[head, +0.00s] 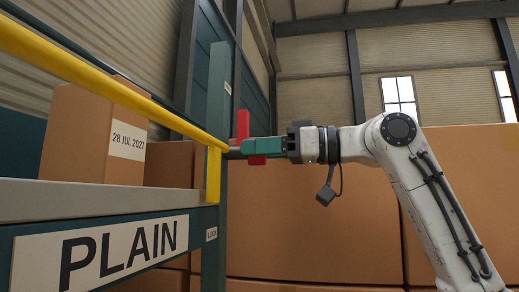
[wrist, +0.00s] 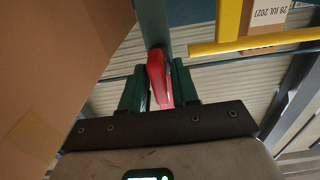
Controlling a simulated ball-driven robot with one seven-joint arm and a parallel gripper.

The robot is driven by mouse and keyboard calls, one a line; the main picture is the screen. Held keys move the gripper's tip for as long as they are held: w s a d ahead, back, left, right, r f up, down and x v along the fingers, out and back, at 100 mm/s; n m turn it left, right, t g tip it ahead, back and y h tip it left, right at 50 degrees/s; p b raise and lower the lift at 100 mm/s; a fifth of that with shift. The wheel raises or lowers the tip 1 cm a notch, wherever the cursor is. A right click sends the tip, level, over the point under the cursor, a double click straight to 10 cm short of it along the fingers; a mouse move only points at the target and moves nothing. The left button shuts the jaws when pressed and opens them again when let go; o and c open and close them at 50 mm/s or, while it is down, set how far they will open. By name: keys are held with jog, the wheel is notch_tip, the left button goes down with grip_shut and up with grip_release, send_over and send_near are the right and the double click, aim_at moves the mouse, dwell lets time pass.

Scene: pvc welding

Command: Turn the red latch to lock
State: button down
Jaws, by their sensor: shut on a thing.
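The red latch (wrist: 158,75) shows in the wrist view between the two green fingers of my gripper (wrist: 160,88). The gripper is shut on it. In the head view the red latch (head: 243,125) stands out above and below the green gripper (head: 262,147), at the teal post. Its upper part points up. The fingers hide the middle of the latch. A yellow bar (head: 95,75) runs along the shelf front and ends beside the latch. A small label reading "LOCK" (head: 211,234) is on the shelf edge below.
A shelf beam (head: 100,202) with a "PLAIN" sign (head: 105,255) is at the left. A cardboard box dated 28 JUL 2027 (head: 95,135) stands on the shelf. Large cardboard boxes (head: 320,220) fill the space behind my arm. In the wrist view a large box (wrist: 50,70) is close on the left.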

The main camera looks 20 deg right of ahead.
jog(key=shift+n, duration=0.3)
jog(key=n, duration=0.3)
jog(key=shift+s+n+p, duration=0.1)
jog(key=shift+n+p, duration=0.2)
jog(key=shift+p, duration=0.1)
jog(key=n, duration=0.4)
jog(key=shift+a+n, duration=0.1)
jog(key=shift+n, duration=0.2)
jog(key=n, duration=0.4)
jog(key=shift+s+f, duration=0.1)
jog(key=shift+f, duration=0.05)
jog(key=n, duration=0.5)
jog(key=shift+f+b, duration=0.15)
jog(key=shift+b, duration=0.25)
jog(key=c, duration=1.1)
grip_release()
jog(key=b+v, duration=0.2)
jog(key=v, duration=0.8)
jog(key=shift+s+d+b, duration=0.25)
jog(key=shift+d+b, duration=0.05)
jog(key=shift+b, duration=0.1)
